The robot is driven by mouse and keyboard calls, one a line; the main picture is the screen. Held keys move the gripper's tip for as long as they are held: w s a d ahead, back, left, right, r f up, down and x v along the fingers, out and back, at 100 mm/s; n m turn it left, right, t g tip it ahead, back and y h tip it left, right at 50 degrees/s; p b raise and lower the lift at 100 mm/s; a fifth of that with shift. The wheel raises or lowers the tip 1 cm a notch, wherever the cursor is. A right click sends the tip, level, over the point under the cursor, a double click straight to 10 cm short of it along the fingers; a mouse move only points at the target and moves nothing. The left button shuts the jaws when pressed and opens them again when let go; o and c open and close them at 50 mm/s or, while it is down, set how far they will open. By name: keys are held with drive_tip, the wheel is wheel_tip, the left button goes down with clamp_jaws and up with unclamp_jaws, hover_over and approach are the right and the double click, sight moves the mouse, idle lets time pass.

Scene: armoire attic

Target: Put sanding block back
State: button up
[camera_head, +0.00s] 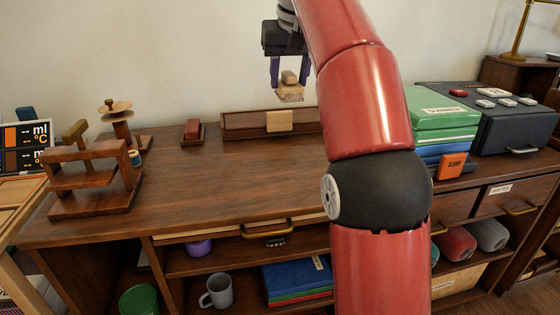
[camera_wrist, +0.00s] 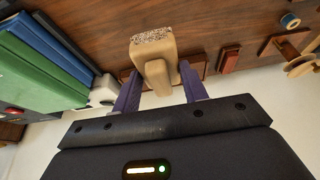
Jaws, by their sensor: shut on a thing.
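My gripper (camera_head: 290,78) is shut on the sanding block (camera_head: 290,92), a pale tan wooden block with a raised grip. It hangs in the air in front of the wall, above the back of the wooden desk top. In the wrist view, the sanding block (camera_wrist: 152,50) sits between the two purple fingers of my gripper (camera_wrist: 160,88). Its speckled, gritty face shows at the far end. Below it in the head view is a long, low brown wooden holder (camera_head: 245,125) with a pale plate or block (camera_head: 279,121) at its front.
A small red block (camera_head: 192,127) on a brown base stands left of the holder. A wooden stand (camera_head: 95,180) is at far left. Stacked green and blue boxes (camera_head: 440,110) and a dark case (camera_head: 500,120) are at right. The middle of the desk top (camera_head: 230,185) is clear.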

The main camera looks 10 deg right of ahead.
drive_tip(key=f+b, duration=0.3)
drive_tip(key=f, duration=0.2)
drive_tip(key=f+b, duration=0.3)
drive_tip(key=f, duration=0.2)
drive_tip(key=f+b, duration=0.2)
drive_tip(key=f, duration=0.3)
drive_tip(key=shift+w+f+b, duration=0.25)
drive_tip(key=shift+w+b, duration=0.1)
drive_tip(key=shift+b, duration=0.05)
drive_tip(key=shift+f+b, duration=0.75)
drive_tip(key=shift+f, duration=1.45)
drive_tip(key=shift+f, duration=0.1)
drive_tip(key=o, duration=0.9)
drive_tip(key=p+v, duration=0.3)
drive_tip(key=v, duration=0.9)
drive_tip(key=shift+s, duration=0.15)
